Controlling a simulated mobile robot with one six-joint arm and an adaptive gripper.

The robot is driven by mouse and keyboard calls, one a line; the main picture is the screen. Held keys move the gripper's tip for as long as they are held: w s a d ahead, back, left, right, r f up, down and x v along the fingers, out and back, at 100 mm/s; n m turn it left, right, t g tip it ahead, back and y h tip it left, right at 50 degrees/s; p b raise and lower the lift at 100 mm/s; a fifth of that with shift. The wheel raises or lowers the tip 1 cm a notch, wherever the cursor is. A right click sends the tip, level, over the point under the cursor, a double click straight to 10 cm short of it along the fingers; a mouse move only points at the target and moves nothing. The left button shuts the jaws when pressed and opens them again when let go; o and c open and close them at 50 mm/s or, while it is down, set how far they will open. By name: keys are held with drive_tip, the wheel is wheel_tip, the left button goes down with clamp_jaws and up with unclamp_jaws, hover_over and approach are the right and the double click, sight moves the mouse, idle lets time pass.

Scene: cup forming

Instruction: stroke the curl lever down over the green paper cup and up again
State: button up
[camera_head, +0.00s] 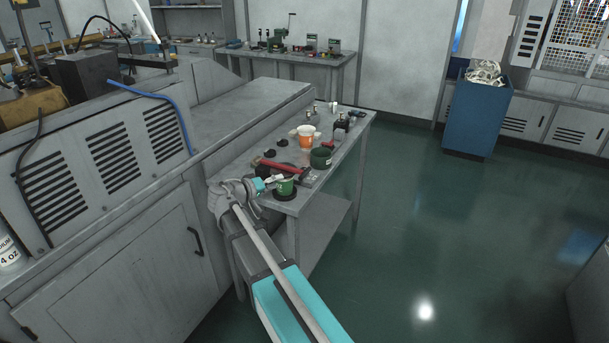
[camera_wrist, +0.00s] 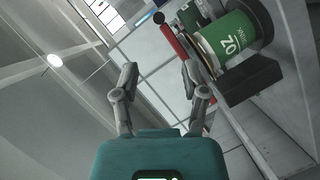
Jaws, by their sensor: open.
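The green paper cup (camera_wrist: 235,38) shows on its side in the tilted wrist view, upper right, next to a black block. In the head view the green cup (camera_head: 285,187) is at the near end of the narrow bench, on a dark round base. A red bar with a black knob, apparently the curl lever (camera_wrist: 176,45), runs beside the cup in the wrist view. My gripper (camera_wrist: 160,68) is open, its two fingers apart with nothing between them, and the red bar lies beyond them. In the head view my gripper (camera_head: 273,181) is close beside the cup, its fingers hard to make out.
The narrow bench (camera_head: 345,148) also holds a dark green container (camera_head: 320,158), an orange-and-white cup (camera_head: 306,137), black discs and small bottles. A grey cabinet (camera_head: 130,240) stands along its left. The green floor (camera_head: 430,220) to the right is open, with a blue bin (camera_head: 476,118) farther back.

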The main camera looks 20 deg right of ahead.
sight(304, 172)
drive_tip(key=b+x, duration=0.2)
drive_tip(key=x, duration=1.1)
drive_tip(key=shift+b, duration=0.35)
